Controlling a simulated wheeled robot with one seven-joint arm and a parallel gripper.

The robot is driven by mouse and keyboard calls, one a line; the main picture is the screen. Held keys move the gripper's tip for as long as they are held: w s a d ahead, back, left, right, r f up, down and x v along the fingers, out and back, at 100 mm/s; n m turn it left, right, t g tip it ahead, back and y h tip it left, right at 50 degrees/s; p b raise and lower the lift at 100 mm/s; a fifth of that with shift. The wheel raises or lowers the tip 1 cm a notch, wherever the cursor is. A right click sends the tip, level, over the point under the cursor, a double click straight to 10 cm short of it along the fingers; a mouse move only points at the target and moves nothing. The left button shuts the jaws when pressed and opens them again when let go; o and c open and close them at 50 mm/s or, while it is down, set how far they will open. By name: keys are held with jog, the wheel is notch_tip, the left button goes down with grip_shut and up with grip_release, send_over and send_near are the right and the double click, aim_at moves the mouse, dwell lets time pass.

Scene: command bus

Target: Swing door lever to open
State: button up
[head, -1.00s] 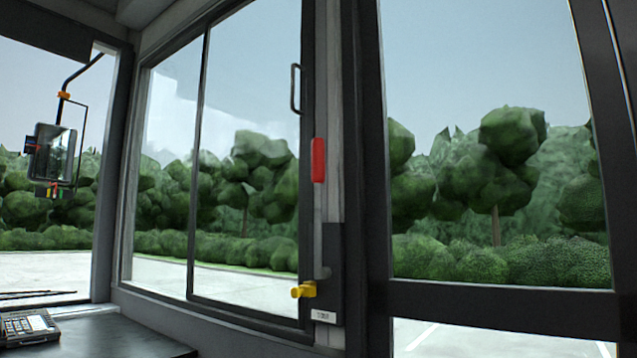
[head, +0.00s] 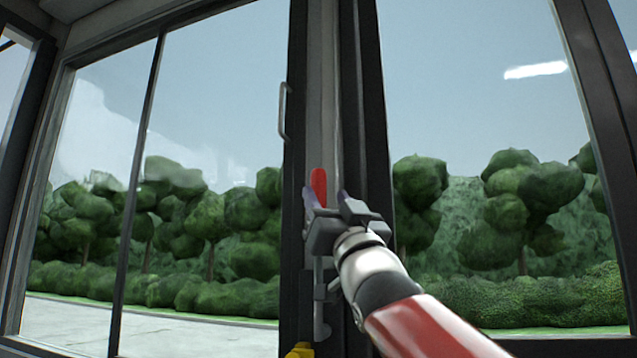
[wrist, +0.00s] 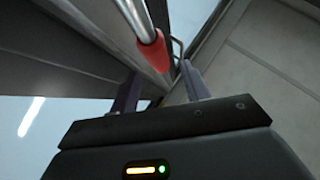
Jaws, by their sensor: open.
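The door lever is an upright metal rod with a red grip (head: 319,184) on the dark post beside the window. My gripper (head: 325,198) is raised in front of the post, with its two fingers pointing up toward the grip. The fingers are apart and partly cover the grip's lower part. In the wrist view the red grip (wrist: 150,54) shows just ahead of the gap between the fingertips of my gripper (wrist: 160,72). The grip seems close to the left finger; I cannot tell whether they touch. The lower rod (head: 320,270) shows beneath my gripper.
A yellow knob (head: 300,350) sits low on the post at the bottom edge. Large glass panes flank the post, with trees outside.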

aim_at(322, 190)
jog(key=p+x, duration=0.2)
jog(key=x, duration=0.3)
jog(key=shift+w+a+r, duration=0.1)
jog(key=shift+w+r, duration=0.15)
jog(key=shift+r, duration=0.05)
grip_shut()
